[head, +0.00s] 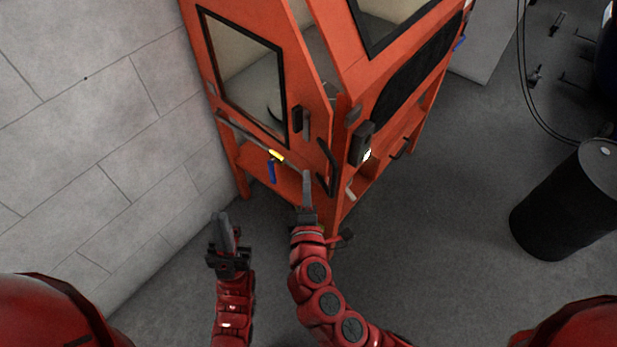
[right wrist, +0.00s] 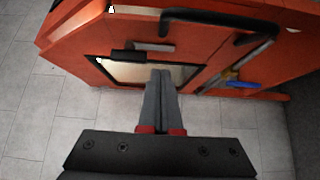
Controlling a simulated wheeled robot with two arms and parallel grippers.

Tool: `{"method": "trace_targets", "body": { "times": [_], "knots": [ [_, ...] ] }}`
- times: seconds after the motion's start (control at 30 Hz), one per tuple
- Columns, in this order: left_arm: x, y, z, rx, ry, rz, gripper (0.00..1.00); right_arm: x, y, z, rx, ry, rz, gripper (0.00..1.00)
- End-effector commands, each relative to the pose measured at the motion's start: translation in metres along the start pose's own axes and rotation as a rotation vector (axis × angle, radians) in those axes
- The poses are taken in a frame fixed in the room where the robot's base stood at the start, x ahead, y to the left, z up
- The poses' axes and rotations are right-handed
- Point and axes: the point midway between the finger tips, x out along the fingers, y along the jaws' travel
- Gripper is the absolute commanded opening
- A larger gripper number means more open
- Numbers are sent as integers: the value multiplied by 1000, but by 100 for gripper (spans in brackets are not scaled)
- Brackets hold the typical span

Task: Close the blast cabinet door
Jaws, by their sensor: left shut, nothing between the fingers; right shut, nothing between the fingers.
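The orange blast cabinet (head: 351,48) stands at the top middle of the head view. Its side door (head: 303,92), with a dark-framed window, seems to stand ajar; grey interior shows past its right edge. A small black handle (head: 297,118) sits near that edge. The handle also shows in the right wrist view (right wrist: 128,56), beyond the fingers. My right gripper (head: 307,182) is shut and empty, pointing at the cabinet just below the door's lower right corner; contact cannot be told. My left gripper (head: 221,222) is shut and empty, lower left, clear of the cabinet.
A pipe with a yellow fitting (head: 276,156) and blue lever (head: 271,171) runs below the door. A black box (head: 362,143) juts from the cabinet's corner. A block wall (head: 110,110) is close on the left. A black drum (head: 560,207) stands right; the floor between is clear.

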Motion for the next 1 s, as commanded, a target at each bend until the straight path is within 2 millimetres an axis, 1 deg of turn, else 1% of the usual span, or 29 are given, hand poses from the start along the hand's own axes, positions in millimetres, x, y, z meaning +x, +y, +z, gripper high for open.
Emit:
{"method": "trace_targets", "body": {
  "times": [0.03,0.1,0.2,0.33,0.4,0.63,1.0],
  "knots": [
    [9,0,-2,0,0,0,0,12,5,2,-1,-7,0,0],
    [15,-1,-3,0,0,0,0,28,6,2,0,-7,-1,0],
    [23,-1,-4,0,0,0,0,49,4,2,-1,-5,-3,0],
    [30,-2,-5,0,0,0,0,73,3,1,-1,-1,-3,0],
    [37,-2,-6,0,0,0,0,80,4,12,-2,-4,-3,0],
    [44,-2,-8,0,0,0,0,96,1,27,-1,0,-2,0],
    [44,-2,-7,0,0,0,0,97,0,28,0,3,-1,0]
  ]
}}
